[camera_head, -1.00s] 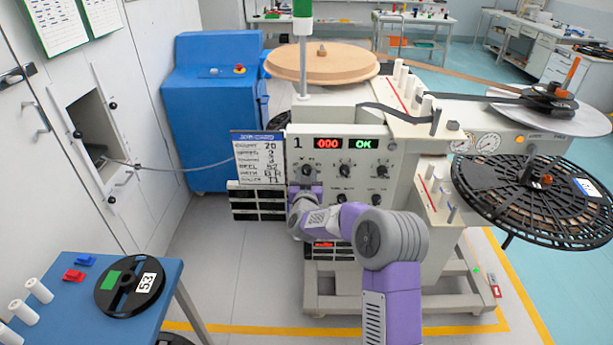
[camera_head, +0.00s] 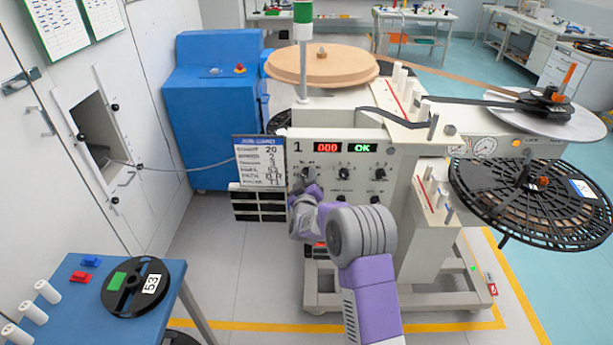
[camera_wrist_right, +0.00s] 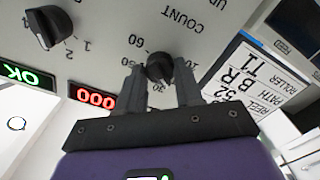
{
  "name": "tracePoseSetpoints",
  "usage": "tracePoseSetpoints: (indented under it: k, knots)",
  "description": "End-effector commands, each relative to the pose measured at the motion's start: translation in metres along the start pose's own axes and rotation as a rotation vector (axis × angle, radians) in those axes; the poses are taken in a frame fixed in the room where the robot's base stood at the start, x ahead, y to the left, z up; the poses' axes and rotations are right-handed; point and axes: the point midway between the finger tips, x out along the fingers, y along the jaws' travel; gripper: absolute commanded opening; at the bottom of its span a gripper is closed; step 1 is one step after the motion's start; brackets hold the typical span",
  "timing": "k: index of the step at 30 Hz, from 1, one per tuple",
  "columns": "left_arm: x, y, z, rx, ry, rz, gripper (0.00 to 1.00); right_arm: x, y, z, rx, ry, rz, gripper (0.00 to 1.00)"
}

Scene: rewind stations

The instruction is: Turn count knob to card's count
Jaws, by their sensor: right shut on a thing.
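The count knob (camera_wrist_right: 159,67) is a black dial marked COUNT on the machine's pale front panel (camera_wrist_right: 110,20). My right gripper (camera_wrist_right: 160,85) is shut on it, with one dark finger on each side. In the head view my right gripper (camera_head: 307,188) reaches the panel's upper left knob, just under the red display. The job card (camera_head: 260,163) hangs left of the panel; its top line reads 20. The red display (camera_head: 327,147) reads 000 and the green display (camera_head: 363,147) reads OK. The exact knob setting is hard to read. My left gripper is not in view.
Several other black knobs, one of them here (camera_head: 344,173), sit on the same panel. A large black reel (camera_head: 480,200) juts out at the right. A blue table (camera_head: 75,300) with a spool (camera_head: 120,297) stands at the lower left.

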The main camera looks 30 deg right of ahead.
Motion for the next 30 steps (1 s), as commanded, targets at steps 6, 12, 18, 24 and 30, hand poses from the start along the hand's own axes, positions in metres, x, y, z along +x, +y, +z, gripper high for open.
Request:
tracePoseSetpoints:
  k: [6, 12, 18, 24, 30]
  knots:
    - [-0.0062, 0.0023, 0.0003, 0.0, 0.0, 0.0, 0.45, -0.0002, -0.0004, -0.0005, -0.105, -0.001, -0.001, 0.05]
    - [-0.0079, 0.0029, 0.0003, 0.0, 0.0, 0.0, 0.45, -0.0002, -0.0005, 0.0002, -0.15, -0.001, -0.001, 0.05]
    - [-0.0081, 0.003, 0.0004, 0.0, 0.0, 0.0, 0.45, -0.0001, -0.0004, 0.0006, -0.161, -0.001, -0.001, 0.05]
    - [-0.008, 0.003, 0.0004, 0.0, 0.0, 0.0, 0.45, -0.0001, -0.0004, 0.0008, -0.161, -0.001, 0.0, 0.05]
    - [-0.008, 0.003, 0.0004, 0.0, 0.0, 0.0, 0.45, -0.0001, -0.0004, 0.0008, -0.16, -0.001, 0.0, 0.57]
